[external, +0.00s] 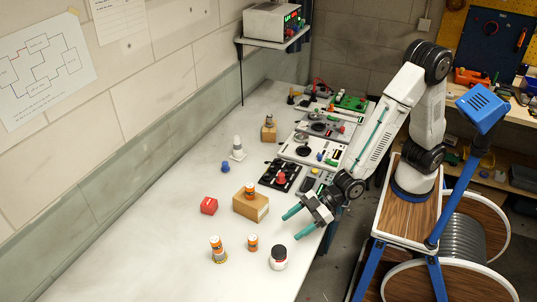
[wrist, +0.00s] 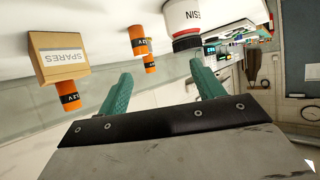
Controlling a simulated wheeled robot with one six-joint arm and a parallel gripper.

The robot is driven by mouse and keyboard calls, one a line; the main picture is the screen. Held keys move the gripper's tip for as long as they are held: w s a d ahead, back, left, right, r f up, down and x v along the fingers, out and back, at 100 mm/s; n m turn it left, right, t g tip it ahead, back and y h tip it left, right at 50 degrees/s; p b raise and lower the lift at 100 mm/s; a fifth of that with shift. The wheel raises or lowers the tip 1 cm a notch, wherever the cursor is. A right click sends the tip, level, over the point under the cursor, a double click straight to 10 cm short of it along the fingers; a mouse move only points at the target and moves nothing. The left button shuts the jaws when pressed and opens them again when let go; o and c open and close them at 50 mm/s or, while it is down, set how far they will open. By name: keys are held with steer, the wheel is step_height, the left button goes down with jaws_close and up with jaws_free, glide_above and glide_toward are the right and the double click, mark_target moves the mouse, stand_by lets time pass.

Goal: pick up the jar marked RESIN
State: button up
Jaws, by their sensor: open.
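The jar marked RESIN (external: 278,259) is white with a black lid and stands upright near the bench's front right edge. My gripper (external: 289,227) is open and empty, with two teal fingers pointing left over the bench. It is apart from the jar, behind it in the external view. In the wrist view the gripper's fingertips (wrist: 160,69) are spread, with the jar nearer the right finger.
Orange cylinders stand near the jar, one in the middle (external: 252,243) and one further left (external: 216,243). A cardboard box (external: 262,211), marked SPARES in the wrist view, bears another orange cylinder (external: 250,190). Equipment crowds the bench's far end.

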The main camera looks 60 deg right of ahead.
mark_target(285, 248)
steer(key=shift+n+y, duration=0.4)
steer(key=shift+y, duration=0.2)
steer(key=s+a, duration=0.1)
steer(key=s+a+f, duration=0.1)
steer(key=a, duration=0.1)
steer(key=shift+s+a+f, duration=0.1)
steer(key=shift+s+f, duration=0.1)
steer(key=shift+a+f, duration=0.15)
steer(key=shift+a, duration=0.2)
steer(key=x, duration=0.7)
steer(key=shift+w, duration=0.15)
steer(key=c, duration=1.1)
